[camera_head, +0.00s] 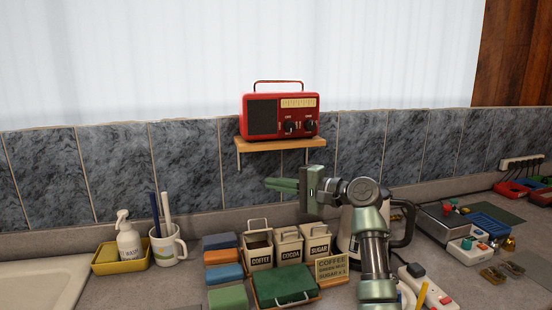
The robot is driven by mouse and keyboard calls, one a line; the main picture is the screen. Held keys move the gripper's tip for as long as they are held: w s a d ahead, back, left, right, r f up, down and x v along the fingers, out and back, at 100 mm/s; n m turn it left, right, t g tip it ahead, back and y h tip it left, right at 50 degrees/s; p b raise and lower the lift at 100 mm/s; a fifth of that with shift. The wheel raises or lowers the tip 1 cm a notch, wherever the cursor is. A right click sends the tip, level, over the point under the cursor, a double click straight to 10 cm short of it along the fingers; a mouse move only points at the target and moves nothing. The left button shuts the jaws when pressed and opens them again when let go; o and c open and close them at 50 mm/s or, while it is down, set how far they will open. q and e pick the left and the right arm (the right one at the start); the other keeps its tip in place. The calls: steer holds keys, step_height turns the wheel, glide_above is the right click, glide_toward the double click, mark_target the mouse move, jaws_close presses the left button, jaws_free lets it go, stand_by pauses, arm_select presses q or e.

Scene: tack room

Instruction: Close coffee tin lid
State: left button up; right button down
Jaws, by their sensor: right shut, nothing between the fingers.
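The coffee tin (260,259) is a cream box labelled COFFEE, standing on the counter at the left end of a row of three tins. Its top shows a dark opening, with a lid piece with a handle (258,225) upright at the back. The cocoa tin (290,255) and the sugar tin (319,252) stand to its right. My right gripper (270,185) has green fingers pointing left. It is shut and empty, in the air above the tins and apart from them. My left gripper is not in view.
A red radio (262,117) sits on a wall shelf (275,145) above. A green box (285,287) and a small sign (331,268) stand in front of the tins. Coloured blocks (222,257) lie left, a kettle (347,232) right. A mug (166,250) stands farther left.

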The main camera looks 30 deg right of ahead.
step_height(320, 180, up, 8)
step_height(320, 180, down, 11)
steer(key=a+n+h, duration=0.1)
steer(key=n+h, duration=0.3)
steer(key=h, duration=0.4)
steer(key=s+a+n+t+h+p, duration=0.2)
steer(key=s+a+n+h, duration=0.35)
steer(key=s, duration=0.25)
steer(key=shift+n+y, duration=0.25)
steer(key=shift+y, duration=0.2)
steer(key=p+x, duration=0.1)
steer(key=x, duration=0.3)
steer(key=p+x, duration=0.1)
steer(key=x, duration=0.4)
steer(key=shift+f, duration=0.25)
steer(key=shift+w+f+p, duration=0.3)
steer(key=shift+w+p, duration=0.05)
steer(key=shift+w, duration=0.25)
steer(key=shift+s+a+f, duration=0.1)
steer(key=shift+s+f, duration=0.2)
steer(key=shift+f, duration=0.3)
steer(key=shift+s+f, duration=0.3)
steer(key=shift+f, duration=0.3)
steer(key=shift+s+f+p, duration=0.35)
steer(key=shift+f, duration=0.15)
steer(key=shift+w+a, duration=0.1)
